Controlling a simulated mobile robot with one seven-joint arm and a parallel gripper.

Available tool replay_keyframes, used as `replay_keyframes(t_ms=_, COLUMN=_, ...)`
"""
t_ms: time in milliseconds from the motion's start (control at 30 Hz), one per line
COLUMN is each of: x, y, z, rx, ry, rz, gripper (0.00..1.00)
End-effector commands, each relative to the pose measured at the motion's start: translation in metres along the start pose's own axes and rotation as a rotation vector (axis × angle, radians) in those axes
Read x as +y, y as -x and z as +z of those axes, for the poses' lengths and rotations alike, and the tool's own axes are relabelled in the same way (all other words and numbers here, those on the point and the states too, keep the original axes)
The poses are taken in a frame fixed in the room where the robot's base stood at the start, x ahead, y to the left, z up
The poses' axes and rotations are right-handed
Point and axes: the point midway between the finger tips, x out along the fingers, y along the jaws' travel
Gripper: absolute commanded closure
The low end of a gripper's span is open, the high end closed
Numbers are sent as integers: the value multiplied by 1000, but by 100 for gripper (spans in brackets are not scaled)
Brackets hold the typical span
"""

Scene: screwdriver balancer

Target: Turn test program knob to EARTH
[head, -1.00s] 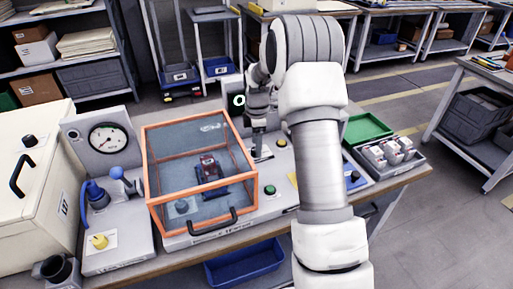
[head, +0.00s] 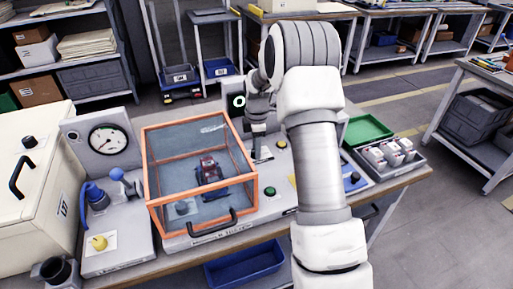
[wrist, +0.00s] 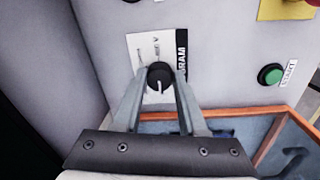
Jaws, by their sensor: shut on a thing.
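The test program knob (wrist: 158,80) is round and black with a white pointer line, which points towards the bottom of the wrist view. It sits on a white label card (wrist: 147,48) with the partly hidden word PROGRAM. The other words on the card are too small or covered to read, so I cannot tell which setting is marked. My gripper (wrist: 160,73) is shut on the knob, one finger on each side.
A clear case with an orange frame (head: 200,218) stands close left of my gripper. A green start button (head: 270,191) is in front, also in the wrist view (wrist: 270,74). A green tray (head: 368,129) and a grey tray (head: 410,169) are at the right.

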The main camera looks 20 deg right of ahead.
Motion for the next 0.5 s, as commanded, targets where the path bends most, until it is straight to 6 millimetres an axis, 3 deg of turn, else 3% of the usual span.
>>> replay_keyframes(t_ms=267, x=0, y=1, z=0, rx=-2, ry=-49, rz=0, gripper=100)
replay_keyframes(t_ms=500, x=0, y=1, z=-1, rx=-10, ry=-200, rz=0, gripper=100)
